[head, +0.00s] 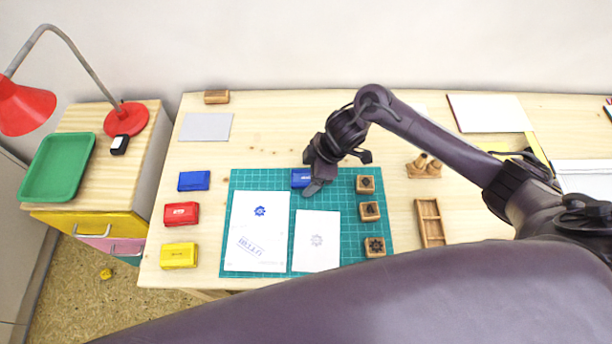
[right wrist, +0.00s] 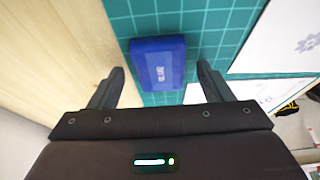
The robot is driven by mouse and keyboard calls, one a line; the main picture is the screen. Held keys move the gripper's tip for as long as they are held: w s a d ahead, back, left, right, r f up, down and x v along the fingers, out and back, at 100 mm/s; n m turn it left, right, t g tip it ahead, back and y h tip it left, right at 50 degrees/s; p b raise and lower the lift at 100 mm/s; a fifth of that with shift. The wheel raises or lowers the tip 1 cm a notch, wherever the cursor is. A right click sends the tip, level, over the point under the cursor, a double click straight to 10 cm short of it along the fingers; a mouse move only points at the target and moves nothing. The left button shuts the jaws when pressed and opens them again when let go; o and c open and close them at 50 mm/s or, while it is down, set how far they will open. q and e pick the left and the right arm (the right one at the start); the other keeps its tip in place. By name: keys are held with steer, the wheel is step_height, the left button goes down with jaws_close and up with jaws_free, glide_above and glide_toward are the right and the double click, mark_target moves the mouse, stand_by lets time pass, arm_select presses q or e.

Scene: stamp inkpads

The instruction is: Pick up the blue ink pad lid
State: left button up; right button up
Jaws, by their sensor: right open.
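A blue ink pad with pale printing on its lid (right wrist: 160,63) lies on the green cutting mat, by the mat's top edge. In the head view this blue ink pad (head: 300,178) is partly hidden by my right gripper (head: 338,172). My right gripper is open, and its two fingers point down on either side of the pad. In the right wrist view the pad lies between the spread fingertips (right wrist: 161,72), with a gap on each side. I cannot tell whether the lid is seated on a base. My left gripper is not in view.
Another blue pad (head: 194,181), a red pad (head: 181,214) and a yellow pad (head: 179,256) stand left of the green mat (head: 345,190). Two printed papers (head: 258,225) (head: 316,250) lie on the mat. Wooden stamps (head: 369,211) line its right side. A wooden tray (head: 430,222) stands further right.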

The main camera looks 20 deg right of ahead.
steer(key=c, duration=1)
steer(key=shift+r, duration=0.1)
steer(key=shift+c, duration=0.2)
